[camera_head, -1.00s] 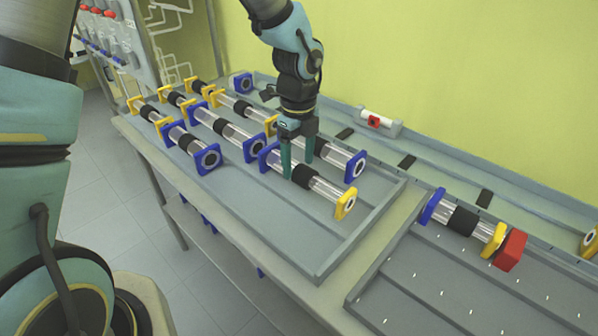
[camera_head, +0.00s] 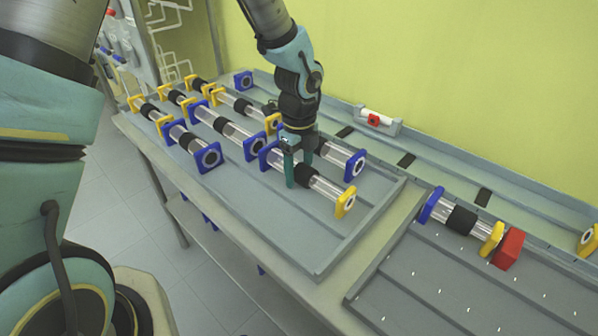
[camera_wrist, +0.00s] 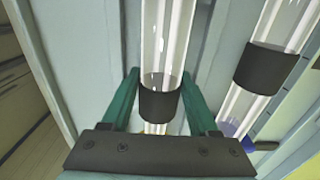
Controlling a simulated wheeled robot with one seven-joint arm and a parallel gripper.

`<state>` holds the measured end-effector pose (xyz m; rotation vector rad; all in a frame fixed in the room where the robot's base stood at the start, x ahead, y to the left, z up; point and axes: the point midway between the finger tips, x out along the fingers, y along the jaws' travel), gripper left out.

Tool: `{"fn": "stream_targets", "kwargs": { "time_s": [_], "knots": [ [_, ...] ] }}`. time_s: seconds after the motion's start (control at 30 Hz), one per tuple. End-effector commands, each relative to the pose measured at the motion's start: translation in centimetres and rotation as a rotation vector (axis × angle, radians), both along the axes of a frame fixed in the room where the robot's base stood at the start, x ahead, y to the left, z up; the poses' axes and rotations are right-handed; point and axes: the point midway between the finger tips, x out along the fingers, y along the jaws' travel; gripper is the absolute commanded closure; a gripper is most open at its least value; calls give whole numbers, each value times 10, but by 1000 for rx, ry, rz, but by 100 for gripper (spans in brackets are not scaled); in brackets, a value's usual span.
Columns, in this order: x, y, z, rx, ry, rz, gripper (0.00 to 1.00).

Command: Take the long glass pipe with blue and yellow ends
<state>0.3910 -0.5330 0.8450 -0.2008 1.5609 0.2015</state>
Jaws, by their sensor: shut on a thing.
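The long glass pipe (camera_head: 327,187) has a blue square end at its upper left, a yellow end at its lower right and a black band in the middle. It lies low in the grey tray. My gripper (camera_head: 298,170) points down over it and is shut on it near the band, with one teal finger on each side. In the wrist view, the same pipe (camera_wrist: 166,40) runs between the fingers of my gripper (camera_wrist: 160,85). The far blue end is partly hidden by the gripper in the head view.
Several other glass pipes, such as one with a blue end (camera_head: 355,165), lie close by in the grey tray (camera_head: 250,225). A second tray (camera_head: 440,285) at right holds a shorter pipe (camera_head: 459,218) and a red block (camera_head: 508,250). The front of the first tray is clear.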

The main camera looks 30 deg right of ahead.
Motion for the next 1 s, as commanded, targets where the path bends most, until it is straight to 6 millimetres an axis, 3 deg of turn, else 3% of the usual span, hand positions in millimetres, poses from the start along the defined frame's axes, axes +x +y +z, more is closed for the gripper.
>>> {"fn": "stream_targets", "kwargs": {
  "time_s": [0.2, 0.63, 1.0],
  "knots": [
    [0, 0, 0, 0, 0, 0, 100],
    [1, -1, 6, -4, -2, 1, 100],
    [2, -1, 71, -5, -3, 3, 100]
  ]
}}
